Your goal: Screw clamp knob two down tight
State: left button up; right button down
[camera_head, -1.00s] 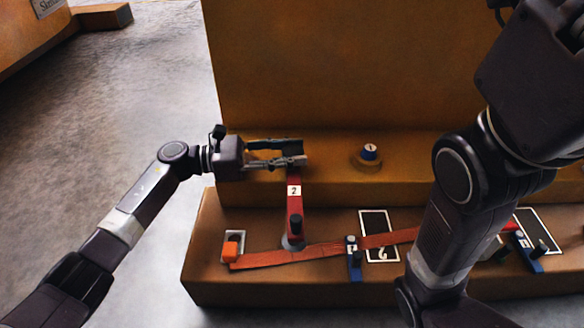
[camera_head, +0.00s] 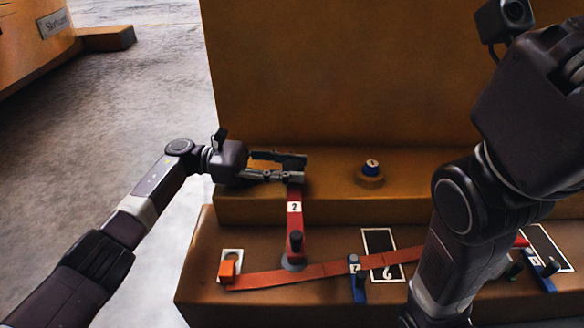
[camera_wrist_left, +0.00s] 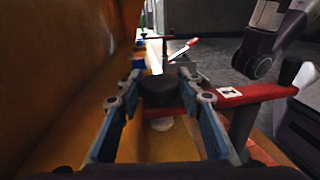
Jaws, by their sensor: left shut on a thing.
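The red clamp two (camera_head: 294,222), with a white label "2", stands at the step's left part; its upper arm also shows in the wrist view (camera_wrist_left: 262,92). Its black round knob (camera_wrist_left: 158,91) sits between the finger pads in the wrist view. My left gripper (camera_head: 296,168) is shut on this knob, coming in from the left above the clamp. In the head view the fingers hide the knob. The knob's thread and how tightly it seats cannot be made out.
A blue knob marked "1" (camera_head: 371,165) stands on a round boss on the upper step (camera_head: 330,205). An orange strap (camera_head: 290,276) runs along the lower step, past an orange block (camera_head: 227,268) and a blue clamp (camera_head: 357,282). A tall brown wall (camera_head: 330,75) rises behind.

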pick_arm(q)
jog(key=shift+r, duration=0.15)
jog(key=o, duration=1.2)
jog(key=shift+w+a, duration=0.25)
jog(key=shift+a, duration=1.6)
jog(key=shift+w+a, duration=0.2)
jog(key=shift+a, duration=1.65)
